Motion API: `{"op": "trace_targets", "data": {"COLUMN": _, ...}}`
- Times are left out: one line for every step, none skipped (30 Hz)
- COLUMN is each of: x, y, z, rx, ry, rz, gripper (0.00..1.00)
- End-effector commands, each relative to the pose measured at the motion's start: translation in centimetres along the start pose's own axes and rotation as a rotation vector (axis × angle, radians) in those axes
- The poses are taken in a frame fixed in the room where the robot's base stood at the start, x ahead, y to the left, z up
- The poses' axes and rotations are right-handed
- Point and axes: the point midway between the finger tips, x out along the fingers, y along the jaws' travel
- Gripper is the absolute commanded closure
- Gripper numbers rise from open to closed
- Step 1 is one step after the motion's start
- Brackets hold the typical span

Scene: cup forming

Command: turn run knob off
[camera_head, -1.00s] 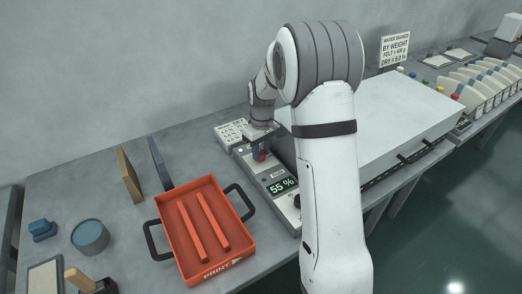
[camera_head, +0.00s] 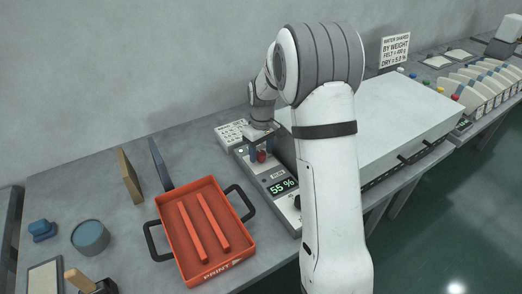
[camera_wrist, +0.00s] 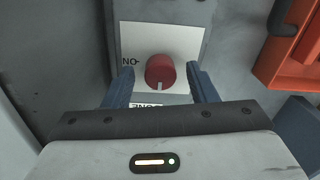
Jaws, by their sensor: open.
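The run knob (camera_wrist: 160,68) is red and round, on a white label plate (camera_wrist: 137,38) in the wrist view. Its white mark points toward the bottom of that picture. The word ON reads upside down at the knob's left; lower lettering is partly hidden. My gripper (camera_wrist: 160,78) is open, with one blue finger on each side of the knob and visible gaps between.
An orange tray (camera_head: 249,243) with black handles stands left of the panel. A tan board (camera_head: 130,177) and a blue board (camera_head: 160,163) stand behind it. A large pale box (camera_head: 385,105) lies to the right. A keypad-like unit (camera_head: 230,132) is behind the panel.

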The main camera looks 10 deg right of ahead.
Motion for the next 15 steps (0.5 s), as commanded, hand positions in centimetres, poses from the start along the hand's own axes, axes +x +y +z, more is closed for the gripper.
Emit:
{"op": "trace_targets", "data": {"x": -0.2, "y": 0.0, "z": 0.0, "rx": 0.0, "ry": 0.001, "rz": 0.001, "gripper": 0.48}}
{"op": "trace_targets", "data": {"x": -0.4, "y": 0.0, "z": 0.0, "rx": 0.0, "ry": 0.002, "rz": 0.001, "gripper": 0.48}}
{"op": "trace_targets", "data": {"x": -0.8, "y": 0.0, "z": -0.1, "rx": 0.0, "ry": 0.003, "rz": 0.001, "gripper": 0.48}}
{"op": "trace_targets", "data": {"x": -1.2, "y": 0.0, "z": -0.1, "rx": 0.0, "ry": 0.003, "rz": 0.002, "gripper": 0.48}}
{"op": "trace_targets", "data": {"x": -1.7, "y": 0.1, "z": -0.1, "rx": 0.0, "ry": 0.004, "rz": 0.002, "gripper": 0.48}}
{"op": "trace_targets", "data": {"x": -2.4, "y": 0.1, "z": -0.1, "rx": 0.0, "ry": 0.005, "rz": 0.003, "gripper": 0.48}}
{"op": "trace_targets", "data": {"x": -2.9, "y": 0.0, "z": -0.1, "rx": 0.0, "ry": 0.004, "rz": 0.002, "gripper": 0.48}}
{"op": "trace_targets", "data": {"x": -3.5, "y": 0.1, "z": -0.1, "rx": 0.0, "ry": 0.005, "rz": 0.003, "gripper": 0.48}}
{"op": "trace_targets", "data": {"x": -4.2, "y": 0.0, "z": -0.1, "rx": 0.0, "ry": 0.004, "rz": 0.002, "gripper": 0.48}}
{"op": "trace_targets", "data": {"x": -4.7, "y": 0.1, "z": -0.1, "rx": 0.0, "ry": 0.004, "rz": 0.002, "gripper": 0.48}}
{"op": "trace_targets", "data": {"x": -5.2, "y": 0.1, "z": -0.1, "rx": 0.0, "ry": 0.004, "rz": 0.002, "gripper": 0.48}}
{"op": "trace_targets", "data": {"x": -5.8, "y": 0.0, "z": -0.1, "rx": 0.0, "ry": 0.004, "rz": 0.002, "gripper": 0.48}}
{"op": "trace_targets", "data": {"x": -6.2, "y": 0.0, "z": -0.1, "rx": 0.0, "ry": 0.004, "rz": 0.002, "gripper": 0.48}}
{"op": "trace_targets", "data": {"x": -6.6, "y": 0.0, "z": -0.1, "rx": 0.0, "ry": 0.003, "rz": 0.002, "gripper": 0.48}}
{"op": "trace_targets", "data": {"x": -7.0, "y": 0.0, "z": -0.1, "rx": 0.0, "ry": 0.003, "rz": 0.002, "gripper": 0.48}}
